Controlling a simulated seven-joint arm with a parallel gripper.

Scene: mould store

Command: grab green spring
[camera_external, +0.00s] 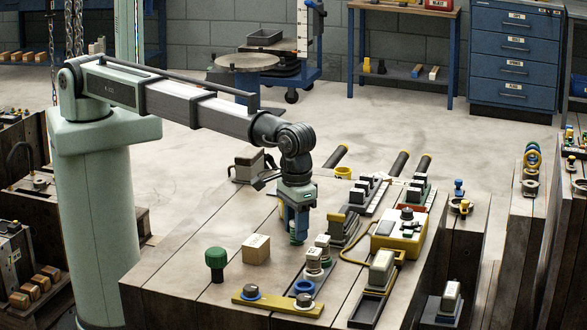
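A small green ribbed piece, which looks like the green spring (296,239), is at the fingertips of my gripper (296,230), over the middle of the wooden bench top. My gripper points straight down, and its blue fingers partly hide the piece. At this size I cannot tell whether the fingers press on it or only stand around it, or whether it touches the bench. A larger dark green knob (215,259) stands upright to the left, apart from my gripper.
A tan wooden block (256,249) stands left of my gripper. A yellow bar (277,303) with rings lies in front. Pale cylinders (314,262), a grey-and-yellow bracket (342,229) and a yellow-and-white box (399,231) stand close on the right. The bench's left part is mostly clear.

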